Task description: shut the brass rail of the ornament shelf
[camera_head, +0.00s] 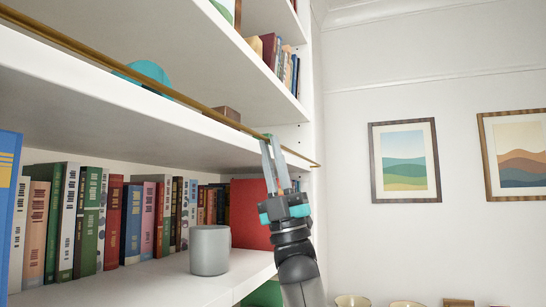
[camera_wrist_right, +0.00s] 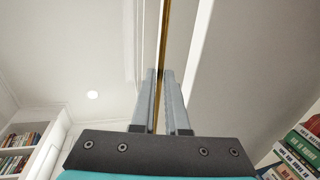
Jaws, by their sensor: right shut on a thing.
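The brass rail (camera_head: 188,101) runs along the front of the ornament shelf (camera_head: 110,103), from the upper left to the right end of the shelf. My right gripper (camera_head: 270,140) reaches up from below and is shut on the rail near its right end. In the right wrist view the rail (camera_wrist_right: 164,40) passes between the two fingertips (camera_wrist_right: 160,75). A teal rounded ornament (camera_head: 148,74) and a small brown box (camera_head: 227,113) stand on the shelf behind the rail. My left gripper is not in view.
Below, a row of books (camera_head: 105,215), a grey cylinder (camera_head: 210,250) and a red panel or large book (camera_head: 250,214) stand on the lower shelf. More books (camera_head: 283,62) sit on the shelf above. Two framed pictures (camera_head: 405,160) hang on the right wall. The space right of the bookcase is open.

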